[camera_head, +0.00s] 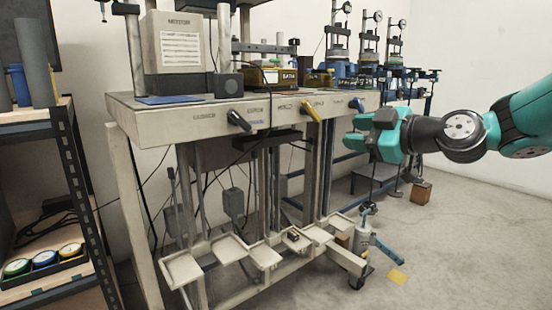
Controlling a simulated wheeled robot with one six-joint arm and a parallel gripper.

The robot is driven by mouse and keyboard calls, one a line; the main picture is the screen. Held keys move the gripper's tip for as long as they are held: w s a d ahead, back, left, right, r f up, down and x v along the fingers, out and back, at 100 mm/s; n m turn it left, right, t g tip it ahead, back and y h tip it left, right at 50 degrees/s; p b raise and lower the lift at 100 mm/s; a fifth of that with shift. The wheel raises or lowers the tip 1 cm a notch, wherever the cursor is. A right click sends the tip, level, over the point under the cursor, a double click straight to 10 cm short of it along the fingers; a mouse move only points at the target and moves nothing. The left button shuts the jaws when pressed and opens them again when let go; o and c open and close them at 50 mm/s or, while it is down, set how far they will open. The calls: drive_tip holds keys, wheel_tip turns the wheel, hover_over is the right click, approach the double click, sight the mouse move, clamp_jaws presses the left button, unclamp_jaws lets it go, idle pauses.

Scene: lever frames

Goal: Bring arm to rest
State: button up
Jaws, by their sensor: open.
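My gripper (366,134) is teal and grey at the end of my arm, which reaches in from the right side of the picture. It is open and nothing shows between its fingers. It hangs in front of the right end of the lever frame bench (180,124).
Several pale trays (228,248) stand low under the bench. A shelf (75,185) with round coloured tins is at the left. The floor (470,240) at the right is clear.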

drive_tip(key=s+a+f+m+g, duration=0.2)
drive_tip(key=s+a+f+g, duration=0.4)
drive_tip(key=s, duration=0.4)
drive_tip(key=s+f+m+g+h, duration=0.3)
drive_tip(key=s+f, duration=0.1)
drive_tip(key=s, duration=0.6)
drive_tip(key=s+f+m+g+h, duration=0.3)
drive_tip(key=s, duration=0.8)
wheel_tip(320, 180, up, 35)
drive_tip(key=p, duration=3.5)
drive_tip(key=shift+f+g, duration=0.2)
drive_tip(key=shift+g, duration=0.2)
drive_tip(key=shift+s, duration=0.1)
